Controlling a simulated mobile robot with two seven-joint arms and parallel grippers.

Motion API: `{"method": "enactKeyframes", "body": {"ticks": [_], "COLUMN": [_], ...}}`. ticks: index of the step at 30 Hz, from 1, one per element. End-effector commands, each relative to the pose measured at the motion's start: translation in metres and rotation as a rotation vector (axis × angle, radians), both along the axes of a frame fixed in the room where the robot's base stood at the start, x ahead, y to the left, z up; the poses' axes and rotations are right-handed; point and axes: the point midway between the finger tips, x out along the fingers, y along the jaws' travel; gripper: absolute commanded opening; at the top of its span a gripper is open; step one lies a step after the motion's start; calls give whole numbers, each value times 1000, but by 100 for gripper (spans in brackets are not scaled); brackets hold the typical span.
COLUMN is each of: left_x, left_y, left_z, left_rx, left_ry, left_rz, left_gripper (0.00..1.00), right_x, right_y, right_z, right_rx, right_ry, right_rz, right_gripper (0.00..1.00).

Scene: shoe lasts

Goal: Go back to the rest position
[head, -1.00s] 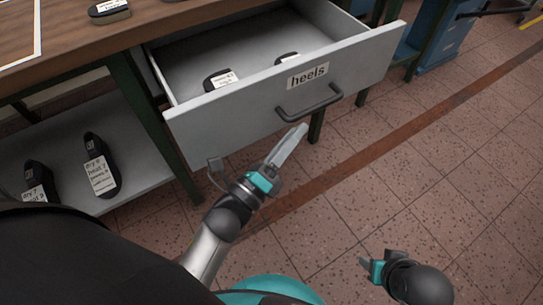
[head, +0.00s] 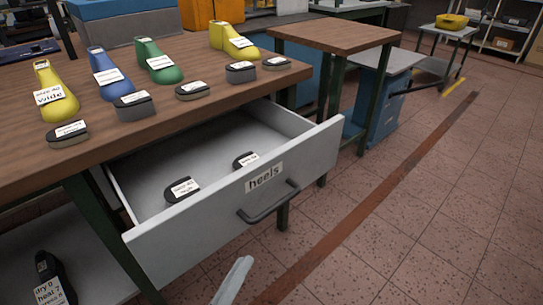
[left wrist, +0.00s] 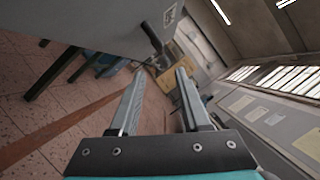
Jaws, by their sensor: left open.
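My left gripper (head: 241,266) shows only as fingertips at the bottom edge of the head view, in front of the open drawer and apart from its handle. In the left wrist view its two fingers (left wrist: 159,74) stand apart with nothing between them. The grey drawer (head: 215,228) labelled "heels" is pulled out and holds two dark heel pieces, one nearer the left (head: 181,189) and one further back (head: 246,159). My right gripper is out of view.
On the wooden workbench (head: 150,82) stand yellow, blue and green shoe lasts, with several dark labelled heel pieces before them. A shelf below holds a black last (head: 50,279). A smaller table (head: 335,36) stands beyond. The tiled floor at right is clear.

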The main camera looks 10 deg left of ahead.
Motion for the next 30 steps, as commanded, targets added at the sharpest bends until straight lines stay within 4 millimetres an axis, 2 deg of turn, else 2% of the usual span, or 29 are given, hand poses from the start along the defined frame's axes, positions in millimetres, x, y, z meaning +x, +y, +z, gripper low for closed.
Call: {"method": "enactKeyframes", "body": {"ticks": [5,8,11,16,20,24,27,30], "left_x": [3,7,8,-5,-30,-70,-105,-141], "left_y": [2,5,10,21,32,51,67,86], "left_z": [-11,-35,-73,-144,-196,-244,-270,-289], "left_rx": [-60,-185,-367,-685,-911,-1131,-1271,-1388], "left_ry": [58,183,365,685,907,1109,1217,1282], "left_rz": [2,13,45,163,310,531,729,938], "left_gripper": [47,47,47,47,47,47,47,47], "right_x": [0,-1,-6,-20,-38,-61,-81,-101], "right_y": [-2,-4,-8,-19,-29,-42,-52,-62], "right_z": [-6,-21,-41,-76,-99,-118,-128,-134], "right_rx": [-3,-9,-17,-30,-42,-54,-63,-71], "right_ry": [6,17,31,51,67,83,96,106], "right_rz": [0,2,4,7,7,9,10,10], "right_gripper": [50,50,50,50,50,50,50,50]}}
